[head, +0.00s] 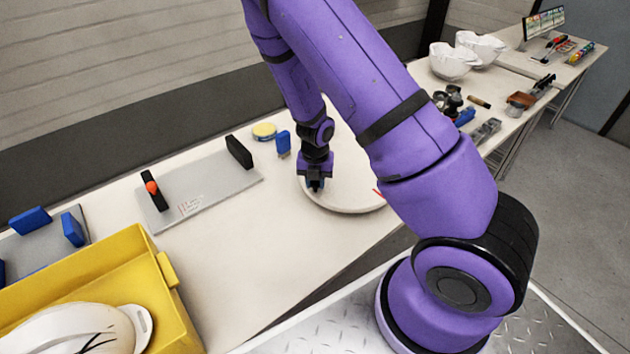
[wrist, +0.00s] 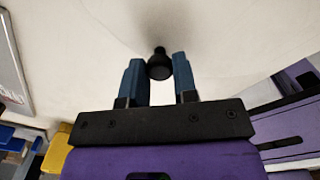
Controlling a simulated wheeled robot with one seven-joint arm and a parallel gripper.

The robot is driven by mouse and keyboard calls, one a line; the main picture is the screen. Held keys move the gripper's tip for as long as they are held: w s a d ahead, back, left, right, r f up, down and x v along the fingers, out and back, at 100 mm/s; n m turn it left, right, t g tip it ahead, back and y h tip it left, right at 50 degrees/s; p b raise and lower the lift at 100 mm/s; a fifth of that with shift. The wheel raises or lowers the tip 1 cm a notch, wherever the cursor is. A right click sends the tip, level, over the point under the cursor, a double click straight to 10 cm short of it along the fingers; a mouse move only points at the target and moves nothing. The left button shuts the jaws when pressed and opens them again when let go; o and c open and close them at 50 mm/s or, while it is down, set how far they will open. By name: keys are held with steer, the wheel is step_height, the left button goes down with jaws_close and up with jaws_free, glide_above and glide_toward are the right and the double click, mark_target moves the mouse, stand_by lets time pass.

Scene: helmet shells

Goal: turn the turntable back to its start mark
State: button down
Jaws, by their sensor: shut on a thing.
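The turntable (head: 345,203) is a round, pale disc on the table, partly hidden behind my arm in the head view. A red mark (head: 379,193) shows at its right edge, next to my arm. My gripper (head: 316,186) is over the left part of the disc, pointing down. In the wrist view a black knob (wrist: 160,65) stands between the blue fingers of my gripper (wrist: 159,78), which are shut on it. In the head view the knob is hidden by the gripper. I cannot make out a separate start mark.
A grey plate (head: 205,188) with black blocks lies left of the turntable. A blue block (head: 283,143) and a yellow round tin (head: 264,131) stand behind it. A yellow crate (head: 140,262) holding a white helmet shell (head: 75,330) is at front left. Tools lie on the table at right.

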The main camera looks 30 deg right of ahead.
stand_by(0.4)
steer(key=c, duration=0.9)
jaws_free()
step_height(320, 180, up, 11)
steer(key=shift+f, duration=0.1)
